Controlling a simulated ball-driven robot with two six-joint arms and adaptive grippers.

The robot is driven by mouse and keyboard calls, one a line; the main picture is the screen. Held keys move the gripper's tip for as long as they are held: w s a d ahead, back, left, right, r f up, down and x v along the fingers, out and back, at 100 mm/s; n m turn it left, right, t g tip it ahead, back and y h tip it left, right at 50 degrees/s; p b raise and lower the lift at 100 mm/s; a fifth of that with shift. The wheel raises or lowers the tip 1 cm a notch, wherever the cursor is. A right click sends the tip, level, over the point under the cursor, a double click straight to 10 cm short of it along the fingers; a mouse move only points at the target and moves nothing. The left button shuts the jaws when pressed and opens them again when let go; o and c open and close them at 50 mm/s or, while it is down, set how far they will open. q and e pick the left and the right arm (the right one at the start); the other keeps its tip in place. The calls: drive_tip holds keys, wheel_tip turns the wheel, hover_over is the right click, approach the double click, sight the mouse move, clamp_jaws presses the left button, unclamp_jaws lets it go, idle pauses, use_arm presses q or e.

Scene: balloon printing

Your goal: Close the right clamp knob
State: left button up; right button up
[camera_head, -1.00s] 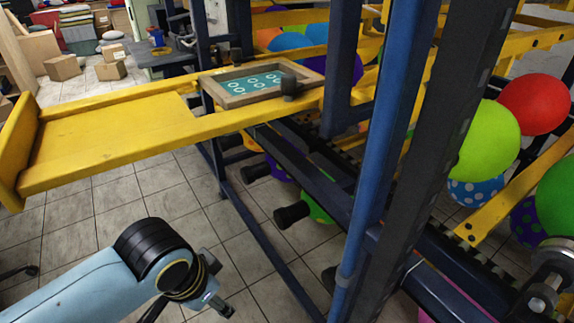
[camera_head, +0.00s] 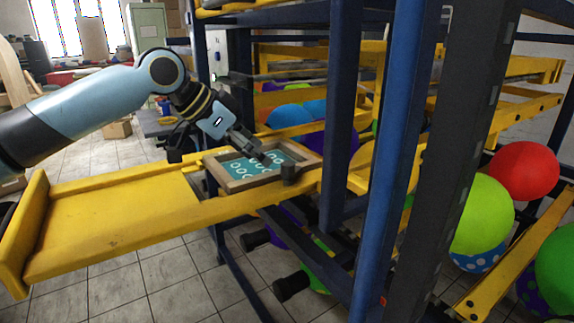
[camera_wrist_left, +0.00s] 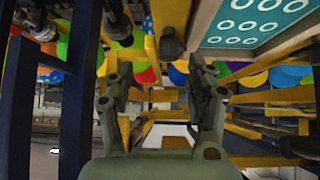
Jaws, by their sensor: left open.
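A dark clamp knob (camera_head: 289,174) stands at the near right corner of the wooden printing frame (camera_head: 238,184), which has a teal screen with white rings. A dark knob (camera_wrist_left: 171,42) beside the frame also shows in the left wrist view, ahead of the fingers; it is likely the same one. My right gripper is not seen.
The frame rests on a yellow platform (camera_head: 110,228). Blue posts (camera_head: 390,160) and a dark beam stand to the right of it. Black handles (camera_head: 290,287) stick out below. Balloons, such as a red one (camera_head: 524,171), sit at the right.

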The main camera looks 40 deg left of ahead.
sight(286, 163)
use_arm(q)
drive_tip(key=w+f, duration=0.1)
drive_tip(key=w, duration=0.1)
drive_tip(key=w+d+f+p, duration=0.1)
drive_tip(key=w+f, duration=0.1)
drive_tip(key=w+d+f+p, duration=0.1)
drive_tip(key=w, duration=0.2)
drive_tip(key=shift+w+f, duration=0.1)
drive_tip(key=shift+f, duration=0.15)
drive_tip(key=shift+w+d+f, duration=0.1)
drive_tip(key=shift+w+f, duration=0.25)
drive_tip(key=shift+f, duration=0.15)
